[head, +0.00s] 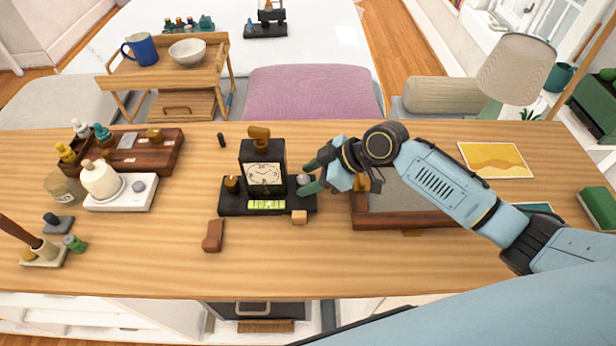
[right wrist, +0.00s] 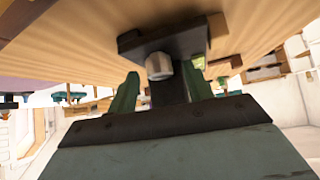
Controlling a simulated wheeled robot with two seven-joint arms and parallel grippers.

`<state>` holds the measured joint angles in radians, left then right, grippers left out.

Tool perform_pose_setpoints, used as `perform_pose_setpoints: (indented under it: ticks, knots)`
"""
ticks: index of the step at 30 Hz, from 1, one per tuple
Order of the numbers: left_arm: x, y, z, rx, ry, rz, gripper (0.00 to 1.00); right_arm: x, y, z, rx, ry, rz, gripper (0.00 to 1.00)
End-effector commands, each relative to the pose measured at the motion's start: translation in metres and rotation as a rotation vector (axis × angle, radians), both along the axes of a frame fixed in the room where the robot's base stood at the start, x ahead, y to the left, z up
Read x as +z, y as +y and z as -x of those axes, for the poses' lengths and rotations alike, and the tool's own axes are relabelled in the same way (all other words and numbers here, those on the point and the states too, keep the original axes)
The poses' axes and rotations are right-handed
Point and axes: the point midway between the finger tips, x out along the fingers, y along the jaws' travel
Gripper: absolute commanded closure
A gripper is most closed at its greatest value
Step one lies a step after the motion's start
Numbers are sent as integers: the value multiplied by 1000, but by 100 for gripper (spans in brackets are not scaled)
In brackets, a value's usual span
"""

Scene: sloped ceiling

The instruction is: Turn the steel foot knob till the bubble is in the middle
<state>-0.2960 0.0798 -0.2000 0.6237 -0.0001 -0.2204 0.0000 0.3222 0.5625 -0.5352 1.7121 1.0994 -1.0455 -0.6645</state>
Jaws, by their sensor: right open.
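A black clock (head: 264,172) with a cream dial stands on a dark base (head: 285,208). A yellow-green bubble vial (head: 267,204) sits at the base's front; its bubble is too small to place. The steel foot knob (head: 303,179) is at the base's right end, and a brass-coloured knob (head: 232,184) is at its left end. My right gripper (head: 309,177) is open, its green fingertips on either side of the steel knob. In the right wrist view the steel knob (right wrist: 159,66) shows between the fingers; I cannot tell whether they touch it. My left gripper is not in view.
A brown wooden piece (head: 213,236) and a small wooden block (head: 299,217) lie before the base. A framed dark tray (head: 400,205) lies under my right arm. A white dispenser stand (head: 125,195) and wooden organiser (head: 160,155) stand left. The table's front middle is clear.

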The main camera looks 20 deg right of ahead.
Motion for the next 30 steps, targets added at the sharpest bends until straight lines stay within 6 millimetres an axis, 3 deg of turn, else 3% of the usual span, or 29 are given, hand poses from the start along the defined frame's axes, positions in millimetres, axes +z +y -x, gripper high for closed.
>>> perform_pose_setpoints:
  ticks: [12, 22, 30]
  knots:
    - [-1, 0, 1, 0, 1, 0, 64, -6, 6, -3, 0, 0, 0, 50]
    - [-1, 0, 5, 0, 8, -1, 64, -6, 6, -3, 0, 0, 0, 93]
    - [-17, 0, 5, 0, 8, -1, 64, -9, 4, -6, 96, 0, 2, 94]
